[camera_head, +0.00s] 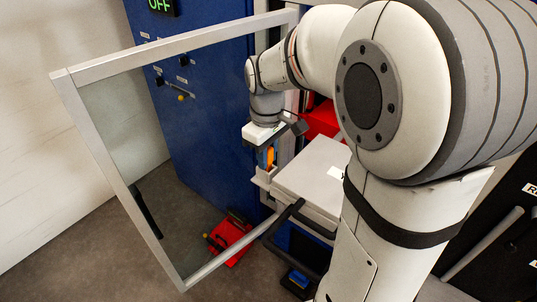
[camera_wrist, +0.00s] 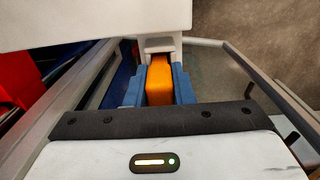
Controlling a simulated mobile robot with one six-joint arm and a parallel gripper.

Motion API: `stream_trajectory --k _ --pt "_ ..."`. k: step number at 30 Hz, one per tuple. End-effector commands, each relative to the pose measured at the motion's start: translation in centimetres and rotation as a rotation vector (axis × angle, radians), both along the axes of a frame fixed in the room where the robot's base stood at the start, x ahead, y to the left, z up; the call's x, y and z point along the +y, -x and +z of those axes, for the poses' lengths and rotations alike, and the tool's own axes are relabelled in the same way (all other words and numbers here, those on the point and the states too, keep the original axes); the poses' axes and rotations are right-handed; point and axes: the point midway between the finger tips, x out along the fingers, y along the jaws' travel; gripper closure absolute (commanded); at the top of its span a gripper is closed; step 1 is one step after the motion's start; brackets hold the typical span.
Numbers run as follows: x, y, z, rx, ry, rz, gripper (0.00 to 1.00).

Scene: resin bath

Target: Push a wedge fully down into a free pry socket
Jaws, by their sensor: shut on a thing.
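My gripper (camera_wrist: 157,88) is shut on an orange wedge (camera_wrist: 159,72), with a blue finger on each side of it. In the head view my gripper (camera_head: 266,160) points down beside the blue cabinet, and a strip of the orange wedge (camera_head: 270,155) shows between the fingers. A light grey bracket with a recess (camera_wrist: 160,46) lies right at the wedge's far end in the wrist view. It may be a pry socket. How deep the wedge sits in it, or whether it touches, I cannot tell.
A metal-framed glass door (camera_head: 170,42) stands open on the left. A pale lid (camera_head: 312,172) with a dark handle is right of my gripper. A blue cabinet (camera_head: 212,100) stands behind. A red object (camera_head: 230,238) lies on the floor; another red part (camera_head: 322,118) is behind the lid.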

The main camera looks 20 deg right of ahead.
Motion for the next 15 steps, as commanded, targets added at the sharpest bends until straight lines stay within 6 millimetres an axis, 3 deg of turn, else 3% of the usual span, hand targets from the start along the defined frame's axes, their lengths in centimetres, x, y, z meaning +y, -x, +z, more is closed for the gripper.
stream_trajectory --k 7,8,15 --pt "0.06 -0.01 -0.43 -0.001 0.000 0.001 1.00" --pt "0.06 -0.01 -0.44 -0.001 0.000 0.001 0.77" --pt "0.09 -0.01 -0.42 -0.001 -0.001 0.002 0.57"
